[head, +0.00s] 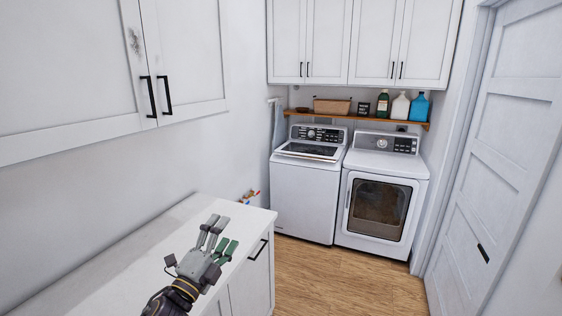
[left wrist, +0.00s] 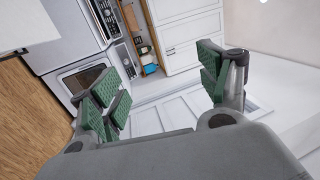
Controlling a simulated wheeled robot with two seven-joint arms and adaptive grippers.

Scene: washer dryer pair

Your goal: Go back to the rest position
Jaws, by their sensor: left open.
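My left gripper (head: 217,242) is at the lower left of the head view, in front of the white counter (head: 130,262). Its grey fingers with green pads point up and away. In the left wrist view the left gripper (left wrist: 165,90) shows its green-padded fingers spread wide apart, with nothing between them. My right gripper is in neither view.
A white top-load washer (head: 305,200) and a front-load dryer (head: 382,200) stand at the back, both closed. A wooden shelf (head: 350,118) above holds a basket (head: 332,106) and several bottles. White cabinets (head: 180,60) hang upper left. A door (head: 500,170) is right. Wooden floor (head: 320,282) is clear.

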